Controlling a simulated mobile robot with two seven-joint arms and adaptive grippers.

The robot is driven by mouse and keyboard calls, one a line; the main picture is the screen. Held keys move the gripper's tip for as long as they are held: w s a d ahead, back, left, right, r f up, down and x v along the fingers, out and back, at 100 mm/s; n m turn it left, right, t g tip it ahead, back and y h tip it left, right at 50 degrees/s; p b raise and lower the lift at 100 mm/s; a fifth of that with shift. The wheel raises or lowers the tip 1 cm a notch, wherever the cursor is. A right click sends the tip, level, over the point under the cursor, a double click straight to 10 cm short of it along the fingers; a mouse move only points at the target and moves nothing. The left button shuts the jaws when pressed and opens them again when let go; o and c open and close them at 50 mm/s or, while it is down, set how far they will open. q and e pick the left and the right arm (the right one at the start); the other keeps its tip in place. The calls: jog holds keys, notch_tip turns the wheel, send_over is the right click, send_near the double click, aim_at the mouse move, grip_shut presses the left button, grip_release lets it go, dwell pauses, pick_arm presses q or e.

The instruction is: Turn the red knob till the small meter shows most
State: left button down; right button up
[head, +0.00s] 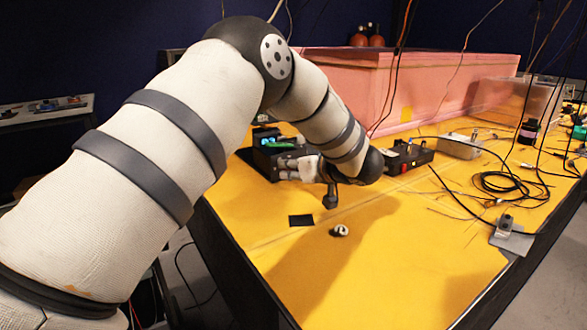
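A black box (266,150) with a green and blue lit front stands on the yellow table, left of my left arm's end. A second black box (418,152) with small red and yellow marks stands to the right of my wrist. I cannot tell a red knob or the meter's reading on either box at this size. My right gripper is not seen.
A small white and black piece (339,231) and a flat black square (301,220) lie on the yellow table (400,260). The front is mostly clear. Black cables (500,185) and a metal bracket (511,233) lie at right. A pink foam block (440,75) stands behind.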

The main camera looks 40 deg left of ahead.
pick_arm(q)
jog(key=shift+s+r+n, duration=0.15)
jog(key=shift+r+n, duration=0.05)
jog(key=shift+n, duration=0.1)
jog(key=shift+f+t+p, duration=0.1)
jog(key=shift+t+p, duration=0.2)
jog(key=shift+f, duration=0.15)
jog(key=c, duration=1.4)
grip_release()
jog(key=shift+c, duration=0.2)
jog(key=v, duration=1.2)
jog(key=shift+d, duration=0.1)
